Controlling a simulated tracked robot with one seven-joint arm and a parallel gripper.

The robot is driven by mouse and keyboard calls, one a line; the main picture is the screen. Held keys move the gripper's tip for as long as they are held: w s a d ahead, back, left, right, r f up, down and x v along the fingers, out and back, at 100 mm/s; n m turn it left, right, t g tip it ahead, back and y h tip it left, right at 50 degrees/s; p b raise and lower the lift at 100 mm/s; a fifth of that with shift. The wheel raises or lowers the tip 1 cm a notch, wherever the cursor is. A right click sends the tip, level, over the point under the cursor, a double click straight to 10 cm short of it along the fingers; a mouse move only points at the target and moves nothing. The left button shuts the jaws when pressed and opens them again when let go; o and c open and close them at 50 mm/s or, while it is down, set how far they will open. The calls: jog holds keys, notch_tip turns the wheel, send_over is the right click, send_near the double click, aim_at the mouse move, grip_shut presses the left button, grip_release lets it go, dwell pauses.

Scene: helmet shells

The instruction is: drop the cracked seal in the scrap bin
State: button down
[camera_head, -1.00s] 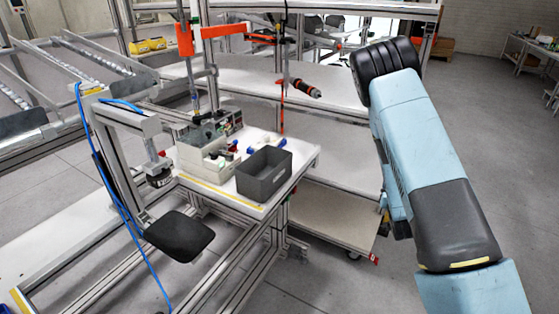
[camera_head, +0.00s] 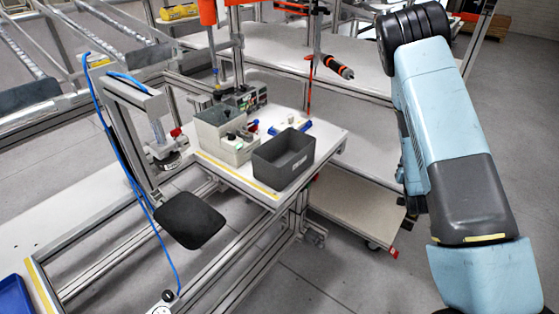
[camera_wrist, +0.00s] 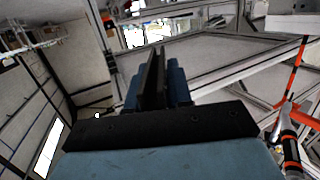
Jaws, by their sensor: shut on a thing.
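My gripper (camera_wrist: 156,66) shows in the wrist view, its two dark finger plates close together on a thin thing. The thing between them is too hidden to make out; no cracked seal shows clearly in either view. In the head view my arm stands at the right and its gripper is out of sight. A dark grey open bin (camera_head: 292,168) stands on the white workbench at the centre; I cannot tell if it is the scrap bin. I cannot see its floor. My gripper is not over it in the head view.
A light grey box unit (camera_head: 214,130) stands left of the bin on the workbench (camera_head: 232,178). A hanging tool (camera_head: 338,67) shows above the bench. A black pad (camera_head: 190,219) sits in front. A blue tray (camera_head: 14,296) shows at bottom left. Open floor lies at the right.

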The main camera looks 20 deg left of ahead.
jog(key=s+a+r+n+g+y, duration=0.1)
jog(key=a+r+n+y, duration=0.3)
jog(key=a, duration=0.7)
jog(key=s+a+r+n+g+y, duration=0.1)
jog(key=a+r+n+g+y, duration=0.15)
jog(key=a+r+y, duration=0.65)
jog(key=s+a+r+n+g+y, duration=0.1)
jog(key=s+a+r+n+g, duration=0.2)
jog(key=s+a+r, duration=0.45)
jog(key=s+a+r+n+g+y, duration=0.1)
jog(key=s+a+r+n+g, duration=0.25)
jog(key=a, duration=0.75)
notch_tip(320, 180, down, 7)
jog(key=shift+a, duration=0.2)
jog(key=shift+r, duration=0.1)
jog(key=c, duration=0.9)
grip_release()
jog(key=shift+c, duration=0.2)
jog(key=v, duration=1.3)
jog(key=shift+d, duration=0.4)
jog(key=shift+s, duration=0.1)
